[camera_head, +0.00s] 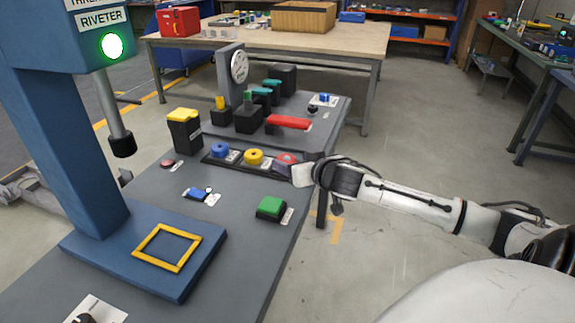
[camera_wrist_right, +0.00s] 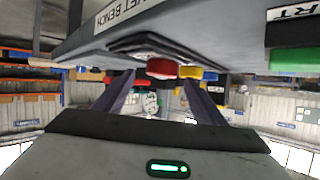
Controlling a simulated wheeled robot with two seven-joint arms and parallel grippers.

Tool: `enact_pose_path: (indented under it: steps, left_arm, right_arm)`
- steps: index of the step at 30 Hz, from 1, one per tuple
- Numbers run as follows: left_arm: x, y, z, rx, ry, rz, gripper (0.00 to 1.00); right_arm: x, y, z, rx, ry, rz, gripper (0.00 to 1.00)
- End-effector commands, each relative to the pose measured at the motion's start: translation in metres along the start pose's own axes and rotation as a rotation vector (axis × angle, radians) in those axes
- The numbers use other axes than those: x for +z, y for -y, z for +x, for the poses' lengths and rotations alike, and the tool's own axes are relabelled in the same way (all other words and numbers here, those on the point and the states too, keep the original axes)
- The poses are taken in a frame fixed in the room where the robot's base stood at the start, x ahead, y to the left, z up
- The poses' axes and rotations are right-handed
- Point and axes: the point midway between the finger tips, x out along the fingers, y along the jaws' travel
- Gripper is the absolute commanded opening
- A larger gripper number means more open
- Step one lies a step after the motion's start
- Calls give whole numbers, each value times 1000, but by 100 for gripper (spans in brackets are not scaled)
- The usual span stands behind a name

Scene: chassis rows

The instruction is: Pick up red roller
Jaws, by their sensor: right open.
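The red roller (camera_head: 286,158) sits at the right end of a dark tray (camera_head: 222,162) on the grey bench, beside a yellow roller (camera_head: 253,156) and a blue roller (camera_head: 220,150). My right gripper (camera_head: 302,174) is at the bench's right edge, close to the red roller and partly covering it. In the right wrist view, which appears upside down, the red roller (camera_wrist_right: 162,69) shows beyond and between the spread fingers of my right gripper (camera_wrist_right: 158,82), with nothing held. My left gripper is not in view.
A green button block (camera_head: 271,207) and a blue part (camera_head: 197,193) lie nearer on the bench. A red-handled block (camera_head: 288,122) stands behind the tray. A blue riveter press (camera_head: 75,150) stands at left. The floor right of the bench is clear.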

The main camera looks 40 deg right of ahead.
Motion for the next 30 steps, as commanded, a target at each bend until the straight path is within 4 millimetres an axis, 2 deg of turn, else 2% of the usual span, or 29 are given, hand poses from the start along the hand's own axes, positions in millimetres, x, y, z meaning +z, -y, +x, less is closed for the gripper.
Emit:
enact_pose_path:
  steps: [12, 16, 23, 30]
  left_arm:
    - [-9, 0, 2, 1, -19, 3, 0]
    - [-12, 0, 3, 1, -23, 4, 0]
    - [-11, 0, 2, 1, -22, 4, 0]
    - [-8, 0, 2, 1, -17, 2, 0]
  right_arm:
    - [-2, 2, 44, 1, -1, 3, 64]
    - [-1, 2, 51, -1, 0, 1, 64]
    - [-1, 2, 51, -1, 0, 0, 64]
    - [-1, 2, 51, -1, 0, 0, 25]
